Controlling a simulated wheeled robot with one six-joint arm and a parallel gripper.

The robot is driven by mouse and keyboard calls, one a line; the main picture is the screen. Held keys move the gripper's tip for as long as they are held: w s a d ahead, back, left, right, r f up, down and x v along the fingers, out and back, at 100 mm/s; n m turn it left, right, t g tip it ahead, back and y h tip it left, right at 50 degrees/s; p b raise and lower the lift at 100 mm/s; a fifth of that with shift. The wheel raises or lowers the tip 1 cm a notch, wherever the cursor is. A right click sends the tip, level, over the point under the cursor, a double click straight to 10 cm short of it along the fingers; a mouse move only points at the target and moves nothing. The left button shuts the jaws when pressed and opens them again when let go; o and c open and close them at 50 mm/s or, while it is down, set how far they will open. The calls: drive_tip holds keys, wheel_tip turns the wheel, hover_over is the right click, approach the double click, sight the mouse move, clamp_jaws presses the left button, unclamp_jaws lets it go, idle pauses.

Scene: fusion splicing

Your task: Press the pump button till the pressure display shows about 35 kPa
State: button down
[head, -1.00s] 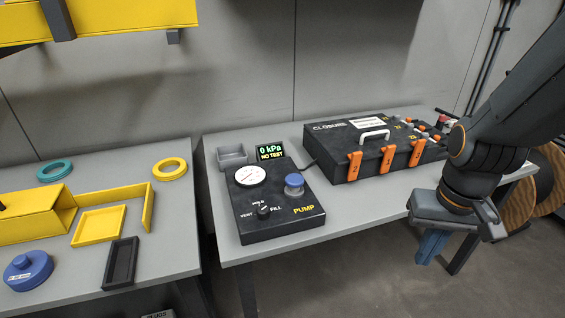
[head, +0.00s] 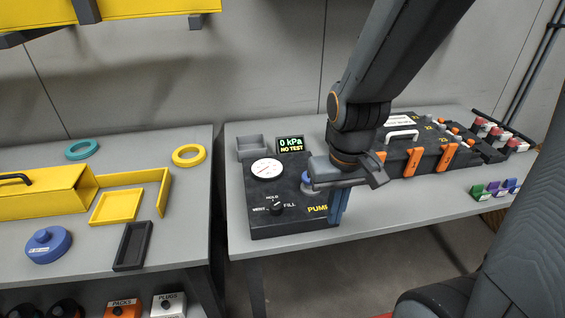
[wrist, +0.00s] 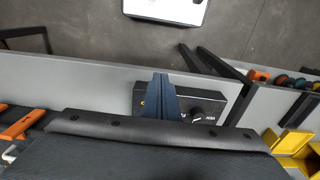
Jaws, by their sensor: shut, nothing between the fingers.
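The black pump box (head: 262,222) stands on the grey bench, with a round gauge, a VENT/HOLD/FILL knob (head: 276,209) and the blue pump button (head: 307,184). The button is partly hidden by my gripper. The knob's exact setting is hard to tell. The pressure display (head: 290,145) reads 0 kPa and NO TEST. My gripper (head: 338,220) is shut and empty, pointing down, and appears at the right edge of the pump box, beside the button. In the wrist view my gripper (wrist: 160,78) overlaps the pump box (wrist: 205,105); the button is not visible there.
The black closure case (head: 410,155) with orange latches stands to the right of the pump. A grey tray (head: 253,152) sits behind the pump. The left table holds yellow parts, rings and a blue round piece (head: 48,246). Small coloured blocks (head: 495,189) lie at the right.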

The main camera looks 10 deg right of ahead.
drive_tip(key=shift+w+a, duration=0.1)
idle(0.3)
drive_tip(key=w+r+n+p, duration=0.6)
drive_tip(key=w+r+n, duration=0.7)
drive_tip(key=w+n, duration=0.4)
drive_tip(key=shift+w+a+n+g, duration=0.2)
drive_tip(key=shift+n+g, duration=0.1)
drive_tip(key=shift+n, duration=0.3)
wheel_tip(320, 180, down, 14)
drive_tip(key=p, duration=0.4)
drive_tip(key=shift+r, duration=0.1)
